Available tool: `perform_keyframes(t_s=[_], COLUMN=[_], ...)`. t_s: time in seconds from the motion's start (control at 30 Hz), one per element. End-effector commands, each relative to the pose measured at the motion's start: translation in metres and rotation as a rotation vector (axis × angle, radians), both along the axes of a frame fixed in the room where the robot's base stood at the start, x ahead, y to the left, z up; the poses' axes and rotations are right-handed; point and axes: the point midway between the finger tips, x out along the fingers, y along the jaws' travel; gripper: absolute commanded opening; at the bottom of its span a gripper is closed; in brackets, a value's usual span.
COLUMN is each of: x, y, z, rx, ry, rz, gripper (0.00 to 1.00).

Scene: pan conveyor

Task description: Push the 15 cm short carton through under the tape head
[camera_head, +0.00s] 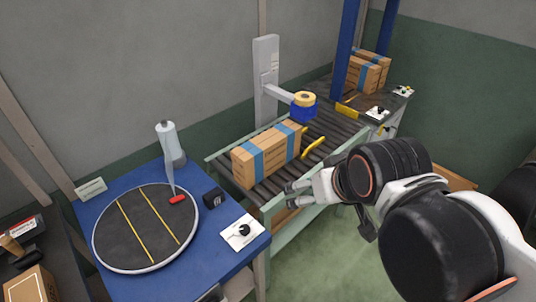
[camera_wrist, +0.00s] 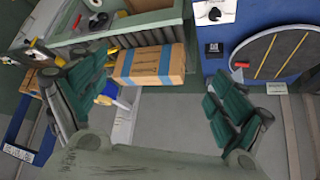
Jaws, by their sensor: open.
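A brown carton (camera_head: 245,172) with blue tape bands sits on the roller conveyor (camera_head: 335,127), at its near end. It also shows in the wrist view (camera_wrist: 172,67). The tape head (camera_head: 303,110), blue with a yellow tape roll, hangs on an arm from a white post over the rollers, just beyond the carton's far end. My gripper (camera_head: 301,188) is beside the conveyor's right rail, to the right of the carton. It is open and empty. In the wrist view the carton shows between the spread fingers; I cannot tell whether they touch it.
A blue table (camera_head: 255,245) with a round dark turntable (camera_head: 120,235) adjoins the near end. Several banded cartons (camera_head: 365,75) stand at the far end, by blue posts (camera_head: 344,50). Green floor (camera_head: 330,255) is clear.

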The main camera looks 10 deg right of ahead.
Motion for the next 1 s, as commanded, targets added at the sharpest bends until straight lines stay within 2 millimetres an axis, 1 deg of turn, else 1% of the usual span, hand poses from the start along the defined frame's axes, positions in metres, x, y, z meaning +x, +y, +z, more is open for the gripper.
perform_keyframes(t_s=[0.47,0.5,0.57,0.6,0.67,0.7,0.77,0.8,0.87,0.9,1.0], x=[0.000,0.000,0.001,0.003,0.008,0.013,0.023,0.032,0.047,0.058,0.084], y=[0.000,0.000,0.000,0.001,0.002,0.003,0.006,0.007,0.011,0.014,0.022], z=[0.000,0.000,0.001,0.002,0.005,0.009,0.015,0.020,0.027,0.031,0.038], rx=[0.000,0.000,-0.002,-0.008,-0.022,-0.038,-0.070,-0.095,-0.139,-0.170,-0.244], ry=[0.000,0.000,0.001,0.003,0.008,0.012,0.022,0.031,0.045,0.054,0.078], rz=[0.000,0.000,0.003,0.011,0.032,0.056,0.103,0.141,0.207,0.253,0.368], gripper=[0.91,0.87,0.73,0.64,0.50,0.41,0.28,0.19,0.05,0.00,0.00])
